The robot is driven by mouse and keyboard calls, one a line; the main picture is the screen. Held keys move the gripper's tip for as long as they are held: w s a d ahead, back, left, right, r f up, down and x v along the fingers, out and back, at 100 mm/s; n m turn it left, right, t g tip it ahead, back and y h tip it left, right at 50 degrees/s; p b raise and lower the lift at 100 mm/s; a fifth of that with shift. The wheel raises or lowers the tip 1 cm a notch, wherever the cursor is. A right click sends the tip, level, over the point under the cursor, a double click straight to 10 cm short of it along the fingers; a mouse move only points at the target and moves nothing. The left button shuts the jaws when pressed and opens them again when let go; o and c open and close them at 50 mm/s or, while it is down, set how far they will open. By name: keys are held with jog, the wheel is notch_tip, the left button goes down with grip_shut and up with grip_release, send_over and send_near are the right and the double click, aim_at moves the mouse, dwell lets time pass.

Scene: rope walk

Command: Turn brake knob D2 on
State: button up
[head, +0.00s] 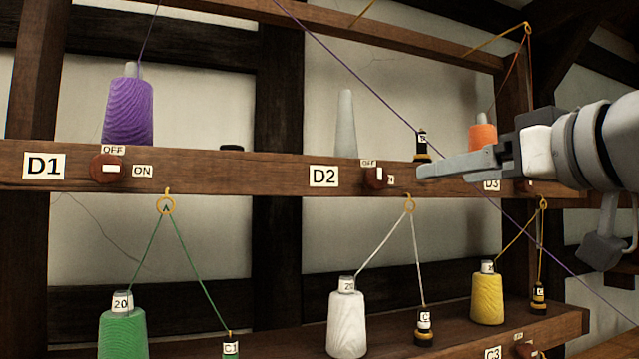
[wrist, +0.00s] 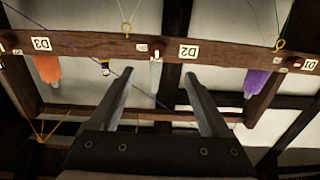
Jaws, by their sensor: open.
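Brake knob D2 (head: 374,178) is a small round brown knob with a white mark on the middle beam, right of its D2 label (head: 323,177). An OFF label sits above it and a partly seen ON label to its right. I cannot tell surely which way its mark points. My gripper (head: 420,170) reaches in from the right, its fingertips right of the knob in the head view and apart from it. In the upside-down wrist view its two fingers (wrist: 159,70) are spread and empty, with the D2 label (wrist: 188,51) beyond them.
Knob D1 (head: 106,168) is at left; label D3 (head: 491,185) is partly hidden by my gripper. A purple cone (head: 128,112) and an orange cone (head: 483,136) stand above the beam. A purple thread (head: 345,65) runs diagonally near my fingers. White thread hangs from a ring (head: 409,204).

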aim_at(379, 176)
jog(key=x, duration=0.5)
jog(key=r+p+x, duration=0.1)
jog(key=x, duration=1)
jog(key=shift+w+r+p, duration=0.35)
jog(key=shift+w+r, duration=0.05)
jog(key=shift+w, duration=0.05)
jog(key=shift+d, duration=0.1)
grip_shut()
